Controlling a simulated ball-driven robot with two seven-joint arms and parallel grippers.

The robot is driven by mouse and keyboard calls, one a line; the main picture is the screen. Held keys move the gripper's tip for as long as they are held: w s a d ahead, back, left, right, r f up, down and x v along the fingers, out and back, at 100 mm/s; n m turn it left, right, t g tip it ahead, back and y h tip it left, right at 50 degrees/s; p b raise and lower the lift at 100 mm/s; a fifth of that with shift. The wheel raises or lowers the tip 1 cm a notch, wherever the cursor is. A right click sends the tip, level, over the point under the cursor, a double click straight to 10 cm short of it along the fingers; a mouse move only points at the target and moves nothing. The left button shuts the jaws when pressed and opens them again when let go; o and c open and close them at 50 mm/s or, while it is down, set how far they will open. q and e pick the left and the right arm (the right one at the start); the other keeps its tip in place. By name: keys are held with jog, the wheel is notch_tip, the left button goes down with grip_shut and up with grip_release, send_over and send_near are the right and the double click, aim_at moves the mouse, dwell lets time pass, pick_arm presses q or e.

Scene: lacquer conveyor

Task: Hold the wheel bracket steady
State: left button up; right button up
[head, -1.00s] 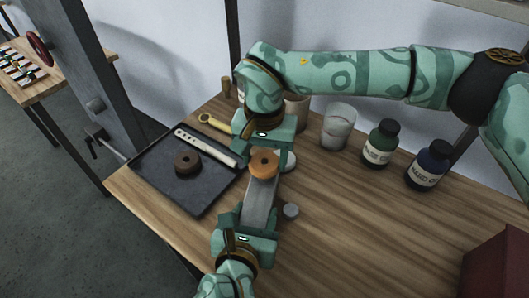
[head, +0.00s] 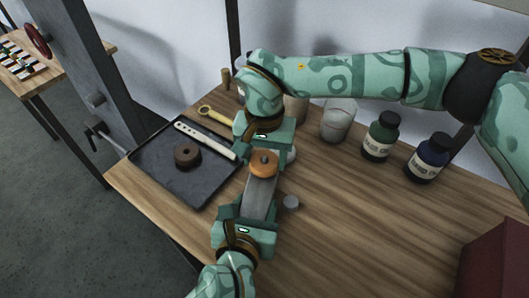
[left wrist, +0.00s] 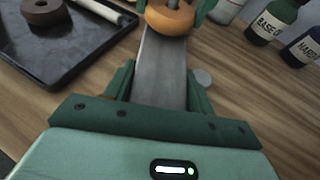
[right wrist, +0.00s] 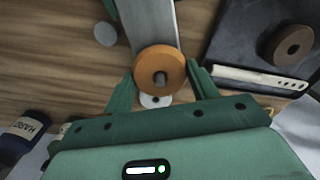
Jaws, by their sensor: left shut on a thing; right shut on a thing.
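The wheel bracket (head: 259,198) is a flat grey bar with an upright pin at its far end. An orange wheel (head: 264,168) sits around that pin, whose tip shows in its centre. My left gripper (head: 254,212) is shut on the bar's near part; its fingers flank the bar in the left wrist view (left wrist: 159,85). My right gripper (head: 265,150) reaches in from the far side and is shut on the orange wheel, with a finger on each side in the right wrist view (right wrist: 162,82). The wheel's underside is hidden.
A dark tray (head: 208,190) at left holds a brown wheel (head: 187,156) and a pale strip with holes (head: 205,140). A small grey disc (head: 291,202) lies right of the bar.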

jog(key=o, duration=1.1)
jog(key=shift+c, duration=0.2)
notch_tip(320, 180, up, 12)
pick_arm(q)
jog(key=o, duration=1.7)
jog(key=shift+o, duration=0.2)
